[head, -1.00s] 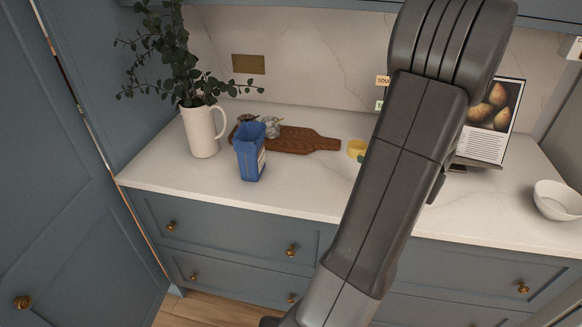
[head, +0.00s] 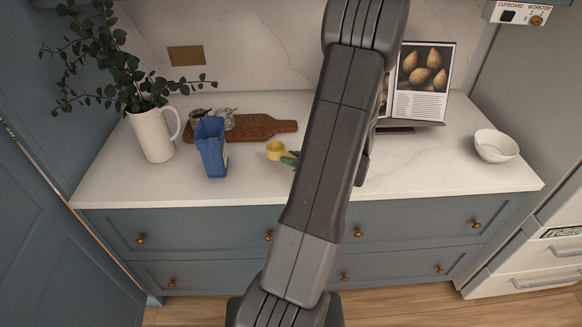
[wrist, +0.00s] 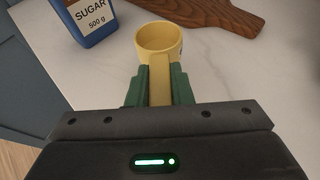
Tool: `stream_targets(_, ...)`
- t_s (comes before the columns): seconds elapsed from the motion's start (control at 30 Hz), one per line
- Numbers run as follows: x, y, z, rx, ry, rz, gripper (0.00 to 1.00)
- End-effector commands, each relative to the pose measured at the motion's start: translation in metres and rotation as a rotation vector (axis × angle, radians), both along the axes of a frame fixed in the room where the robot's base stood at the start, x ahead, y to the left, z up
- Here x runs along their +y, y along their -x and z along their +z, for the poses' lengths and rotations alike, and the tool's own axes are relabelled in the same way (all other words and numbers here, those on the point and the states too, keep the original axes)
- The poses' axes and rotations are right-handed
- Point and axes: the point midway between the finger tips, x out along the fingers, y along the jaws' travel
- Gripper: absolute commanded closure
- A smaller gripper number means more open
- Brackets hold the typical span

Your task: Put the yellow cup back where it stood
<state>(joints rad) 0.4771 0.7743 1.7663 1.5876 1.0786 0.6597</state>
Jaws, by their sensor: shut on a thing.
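The yellow cup (wrist: 160,40) is in front of my gripper (wrist: 159,82) in the wrist view, its handle between the two green fingers. The fingers are shut on the handle, and the cup looks upright and empty inside. Most of my gripper is hidden there behind my arm. I cannot tell whether the cup touches the worktop.
A blue sugar box (head: 211,150) stands left of the cup, by a wooden board (head: 262,127) with small jars (head: 224,118) behind. A white jug (head: 153,135) holds leafy stems. A cookbook (head: 422,80) stands at the back right; a white bowl (head: 495,146) is farther right. The front worktop is clear.

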Motion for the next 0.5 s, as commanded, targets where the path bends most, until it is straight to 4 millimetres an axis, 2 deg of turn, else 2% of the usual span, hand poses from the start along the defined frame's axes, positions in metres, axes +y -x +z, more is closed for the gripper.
stream_targets(0.3, 0.0, 0.0, -0.035, 0.004, -0.001, 0.0, 1.0)
stream_targets(0.5, 0.0, 0.0, -0.04, 0.001, 0.001, 0.0, 1.0)
